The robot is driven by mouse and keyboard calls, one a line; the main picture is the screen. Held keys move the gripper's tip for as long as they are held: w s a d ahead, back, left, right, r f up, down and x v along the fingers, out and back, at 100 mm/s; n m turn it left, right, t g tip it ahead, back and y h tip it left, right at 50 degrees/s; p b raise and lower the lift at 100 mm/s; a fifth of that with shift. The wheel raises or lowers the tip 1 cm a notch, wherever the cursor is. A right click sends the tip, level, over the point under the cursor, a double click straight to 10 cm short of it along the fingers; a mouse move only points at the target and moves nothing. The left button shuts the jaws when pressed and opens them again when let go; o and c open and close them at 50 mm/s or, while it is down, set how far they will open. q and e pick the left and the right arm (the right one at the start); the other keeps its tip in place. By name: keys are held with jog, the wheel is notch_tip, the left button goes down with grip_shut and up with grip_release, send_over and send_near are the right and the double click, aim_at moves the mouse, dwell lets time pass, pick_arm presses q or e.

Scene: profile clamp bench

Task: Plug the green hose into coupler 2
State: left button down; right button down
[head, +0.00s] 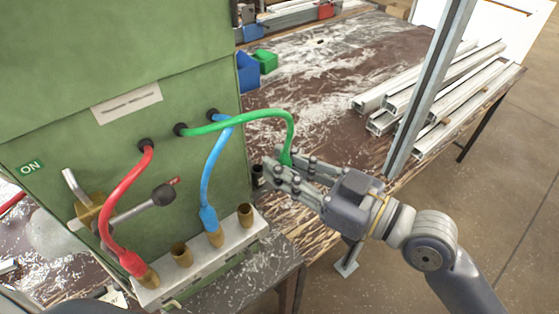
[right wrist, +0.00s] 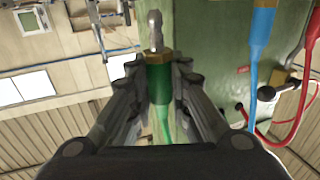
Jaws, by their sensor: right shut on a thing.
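The green hose (head: 250,115) comes out of the green cabinet's front and arches right and down to my right gripper (head: 278,172). The gripper is shut on its plug end. In the right wrist view, the green plug (right wrist: 160,85) with a brass collar and metal tip sits between the fingers (right wrist: 160,80). A pale manifold (head: 205,262) carries a row of brass couplers. The red hose (head: 118,205) is in the leftmost coupler; the blue hose (head: 207,175) is in the third. The second (head: 181,255) and the rightmost (head: 246,215) are empty. No coupler numbers are readable. My left gripper is not in view.
The green cabinet (head: 120,60) stands behind the manifold, with a lever handle (head: 140,207) in front. Blue (head: 248,72) and green bins (head: 265,62) stand on the bench (head: 330,60). Metal profiles (head: 440,95) and an upright post (head: 428,90) are on the right.

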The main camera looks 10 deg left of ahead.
jog(key=s+d+b, duration=0.1)
jog(key=s+d, duration=0.3)
jog(key=d, duration=0.1)
jog(key=shift+b, duration=0.4)
dwell(0.5)
